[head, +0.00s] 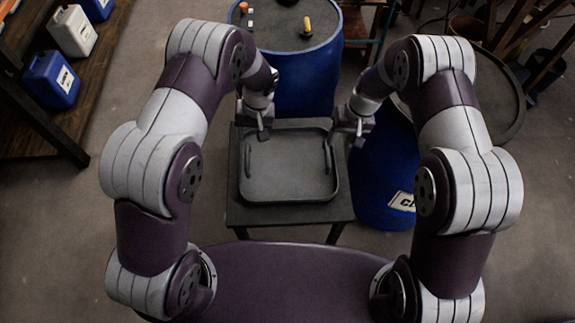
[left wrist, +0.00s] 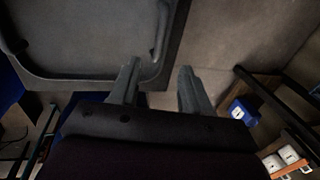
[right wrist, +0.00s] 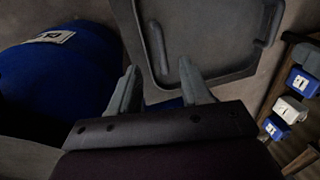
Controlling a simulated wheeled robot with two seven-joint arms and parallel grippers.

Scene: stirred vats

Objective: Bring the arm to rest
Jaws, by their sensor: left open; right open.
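My left gripper (head: 262,130) is over the far left corner of a grey tray (head: 290,201) on a small dark table (head: 240,213). In the left wrist view its fingers (left wrist: 160,85) are apart with nothing between them, beside the tray's edge (left wrist: 75,76). My right gripper (head: 343,136) is at the tray's far right corner. In the right wrist view its fingers (right wrist: 165,88) are apart and empty, close to the tray (right wrist: 205,70). The tray looks empty. I cannot tell whether either gripper touches it.
A blue drum (head: 305,85) with small objects on top stands behind the table. Another blue drum (head: 385,190) with a white label is to the right, partly behind my right arm. A shelf (head: 75,110) with jugs is at the left. Floor is clear left of the table.

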